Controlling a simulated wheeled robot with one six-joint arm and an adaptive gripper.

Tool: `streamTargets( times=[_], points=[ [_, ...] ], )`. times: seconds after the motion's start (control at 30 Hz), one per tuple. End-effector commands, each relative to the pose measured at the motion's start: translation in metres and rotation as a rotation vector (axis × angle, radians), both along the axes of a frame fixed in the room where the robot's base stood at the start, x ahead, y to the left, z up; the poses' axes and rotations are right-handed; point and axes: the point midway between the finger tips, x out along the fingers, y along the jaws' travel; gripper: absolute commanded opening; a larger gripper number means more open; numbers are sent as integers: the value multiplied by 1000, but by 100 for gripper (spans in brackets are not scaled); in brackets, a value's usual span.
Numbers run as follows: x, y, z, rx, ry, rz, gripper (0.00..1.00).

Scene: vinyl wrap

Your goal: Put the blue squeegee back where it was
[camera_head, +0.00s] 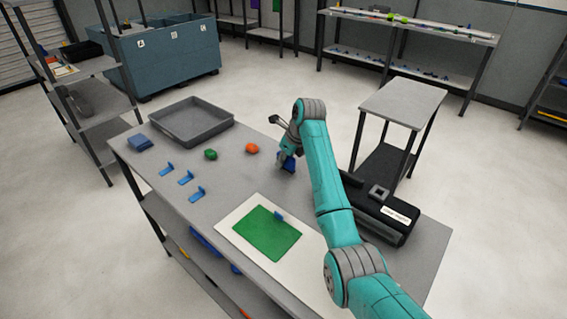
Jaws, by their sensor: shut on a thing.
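My gripper (286,150) is over the far right part of the grey table, seen small and partly hidden by my own arm. It is shut on a blue piece, which I take to be the blue squeegee (288,163), showing just below the fingers. I cannot tell whether the squeegee touches the table top. A green sheet (266,236) lies on a white board (231,222) at the near part of the table. A small blue piece (279,215) sits at the sheet's far edge.
A folded blue cloth (140,143), grey tray (196,116), green lump (210,154) and orange lump (252,148) lie farther back. A black machine (385,213) is right of my arm. The table (215,215) is clear between the tools and board.

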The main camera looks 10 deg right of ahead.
Motion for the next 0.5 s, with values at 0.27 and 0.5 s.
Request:
streamTargets(
  times=[0.27,0.5],
  points=[
    [0,0,-11,0,-2,0,0],
    [0,0,-14,0,-1,0,30]
  ],
)
